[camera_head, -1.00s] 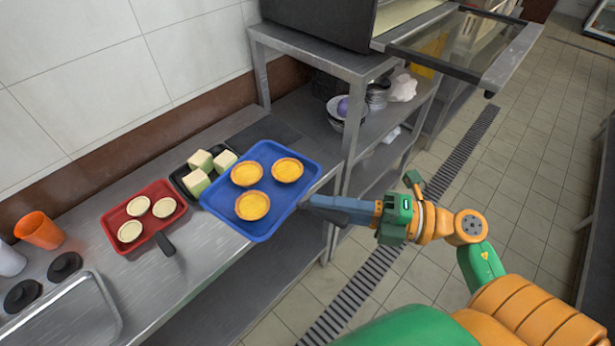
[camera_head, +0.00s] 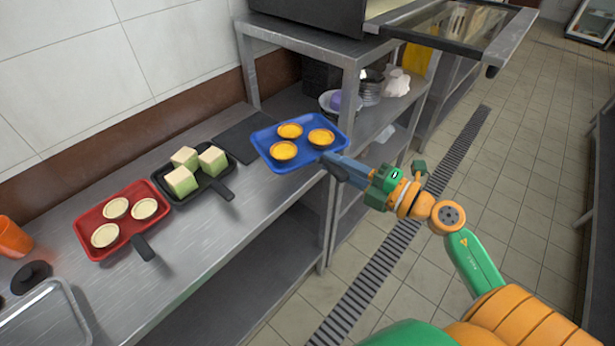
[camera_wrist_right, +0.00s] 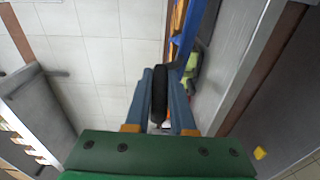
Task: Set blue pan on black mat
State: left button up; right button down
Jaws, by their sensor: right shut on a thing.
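The blue pan (camera_head: 267,150) holds several yellow tarts, three in view, and is held out at the right end of the steel counter. My right gripper (camera_head: 341,168) is shut on its handle; in the right wrist view the dark handle (camera_wrist_right: 160,95) sits between the two fingers. The black mat (camera_head: 240,140) lies flat on the counter, left of the blue pan and partly hidden behind it. The pan appears raised above the counter, beside the mat. My left gripper is not in view.
A black pan (camera_head: 206,193) with pale green-white cubes stands just left of the mat, and a red pan (camera_head: 90,222) with three pale tart shells is farther left. A steel shelf post (camera_head: 340,130) rises close behind the blue pan.

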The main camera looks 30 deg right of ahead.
pick_arm(q)
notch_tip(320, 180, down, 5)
jog(key=b, duration=0.4)
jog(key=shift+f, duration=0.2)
pick_arm(e)
notch_tip(320, 180, down, 11)
jog(key=w+d+h, duration=0.1)
jog(key=shift+d+m+t, duration=0.35)
jog(key=shift+m+t, duration=0.05)
pick_arm(q)
jog(key=shift+b, duration=0.3)
pick_arm(e)
jog(key=shift+w, duration=0.1)
jog(key=c, duration=0.8)
grip_release()
jog(key=shift+o, duration=0.2)
